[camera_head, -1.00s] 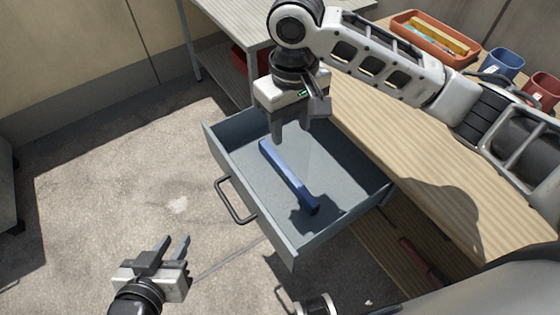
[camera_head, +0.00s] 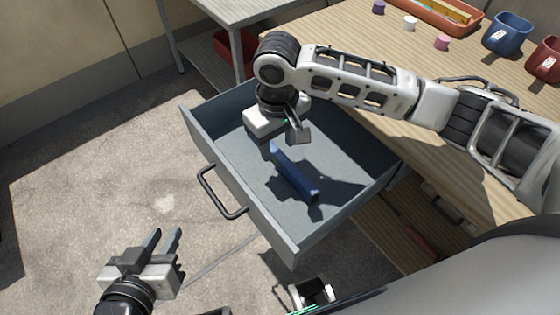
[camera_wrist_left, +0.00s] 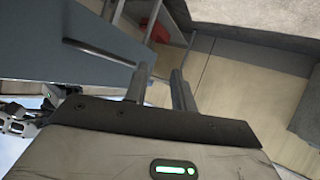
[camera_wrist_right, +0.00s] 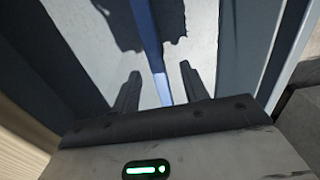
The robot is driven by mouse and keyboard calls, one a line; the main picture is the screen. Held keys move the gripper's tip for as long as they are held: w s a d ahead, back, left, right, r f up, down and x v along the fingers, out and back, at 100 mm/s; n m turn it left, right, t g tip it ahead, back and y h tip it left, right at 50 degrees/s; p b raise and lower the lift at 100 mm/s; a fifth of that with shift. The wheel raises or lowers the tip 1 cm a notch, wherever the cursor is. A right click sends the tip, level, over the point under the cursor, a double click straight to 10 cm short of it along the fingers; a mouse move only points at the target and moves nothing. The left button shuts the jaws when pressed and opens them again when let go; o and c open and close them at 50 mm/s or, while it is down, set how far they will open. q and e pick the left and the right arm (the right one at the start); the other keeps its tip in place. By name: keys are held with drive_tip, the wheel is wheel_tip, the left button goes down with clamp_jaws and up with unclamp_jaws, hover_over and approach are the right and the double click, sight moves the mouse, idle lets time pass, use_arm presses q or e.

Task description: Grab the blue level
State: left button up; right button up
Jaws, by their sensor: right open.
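The blue level (camera_head: 294,175) lies in the open grey drawer (camera_head: 276,232), its far end close to my right gripper (camera_head: 284,143). My right gripper reaches down into the drawer, open. In the right wrist view the level (camera_wrist_right: 149,45) runs lengthwise between the two spread fingers, with its near end between the tips (camera_wrist_right: 158,76). I cannot tell whether a finger touches it. My left gripper (camera_head: 162,237) is open and empty over the floor, left of the drawer. Its fingers (camera_wrist_left: 158,74) stand apart in the left wrist view.
The drawer's handle (camera_head: 221,192) faces the open floor at left. The wooden worktop (camera_head: 440,125) is beyond the drawer to the right, holding an orange tray (camera_head: 440,14), a blue cup (camera_head: 507,33) and a red cup (camera_head: 547,60). Floor at left is clear.

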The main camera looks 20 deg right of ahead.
sight(280, 155)
drive_tip(key=shift+f, duration=0.25)
drive_tip(key=f, duration=0.1)
drive_tip(key=f+b, duration=0.1)
drive_tip(key=f, duration=0.3)
drive_tip(key=shift+w+d+b, duration=0.1)
drive_tip(key=shift+d+b, duration=0.2)
drive_tip(key=shift+b, duration=0.1)
use_arm(q)
drive_tip(key=f, duration=0.2)
drive_tip(key=w+f, duration=0.1)
drive_tip(key=shift+d+f+g, duration=0.25)
drive_tip(key=shift+d+g, duration=0.05)
drive_tip(key=shift+d, duration=0.1)
use_arm(e)
drive_tip(key=shift+c, duration=0.4)
clamp_jaws()
use_arm(q)
drive_tip(key=shift+r, duration=0.2)
